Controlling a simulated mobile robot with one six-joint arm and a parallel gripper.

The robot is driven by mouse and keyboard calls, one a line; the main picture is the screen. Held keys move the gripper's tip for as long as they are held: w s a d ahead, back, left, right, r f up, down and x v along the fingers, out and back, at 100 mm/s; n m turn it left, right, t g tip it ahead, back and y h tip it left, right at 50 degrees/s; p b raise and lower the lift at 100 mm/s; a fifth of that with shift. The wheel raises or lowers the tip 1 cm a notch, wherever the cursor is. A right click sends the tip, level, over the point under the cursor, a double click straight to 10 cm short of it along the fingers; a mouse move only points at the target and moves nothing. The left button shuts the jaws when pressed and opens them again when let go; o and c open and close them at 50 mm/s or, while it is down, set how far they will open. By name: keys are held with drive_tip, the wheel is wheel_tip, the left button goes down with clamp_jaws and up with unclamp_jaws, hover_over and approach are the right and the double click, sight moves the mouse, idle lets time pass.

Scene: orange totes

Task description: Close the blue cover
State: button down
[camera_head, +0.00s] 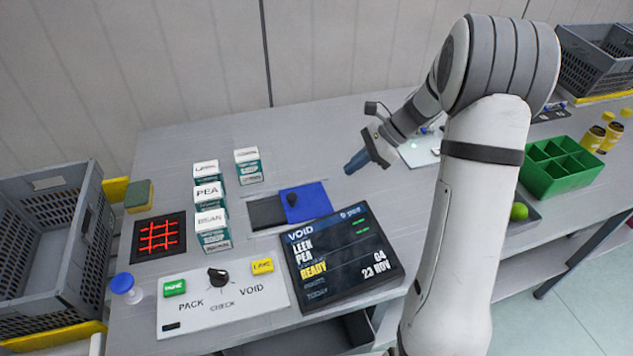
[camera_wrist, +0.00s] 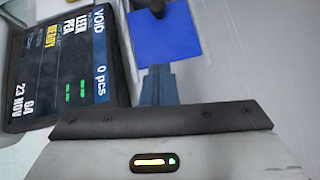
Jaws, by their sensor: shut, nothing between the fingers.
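The blue cover (camera_head: 312,204) is a flat blue square with a dark knob (camera_head: 292,199), lying on the grey table. A dark grey rectangle (camera_head: 266,213) shows directly to its left, so the cover lies beside that area rather than over it. In the wrist view the blue cover (camera_wrist: 175,45) and part of its knob (camera_wrist: 157,5) show at the top. My gripper (camera_head: 349,170) is above the table, to the right of and behind the cover, apart from it. Its blue fingers (camera_wrist: 157,72) are shut and empty.
A black screen (camera_head: 342,258) reading VOID stands in front of the cover. Several small boxes (camera_head: 212,230) stand to the left. A white panel with a dial (camera_head: 222,302) lies front left. A grey crate (camera_head: 45,255) is far left; a green divided tray (camera_head: 558,168) is right.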

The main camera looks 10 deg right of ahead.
approach(309, 203)
drive_tip(key=x, duration=0.4)
drive_tip(key=shift+a+r+p, duration=0.15)
drive_tip(key=shift+a+p, duration=0.2)
drive_tip(key=shift+p, duration=0.05)
drive_tip(key=shift+a+p, duration=0.3)
drive_tip(key=shift+a, duration=1.4)
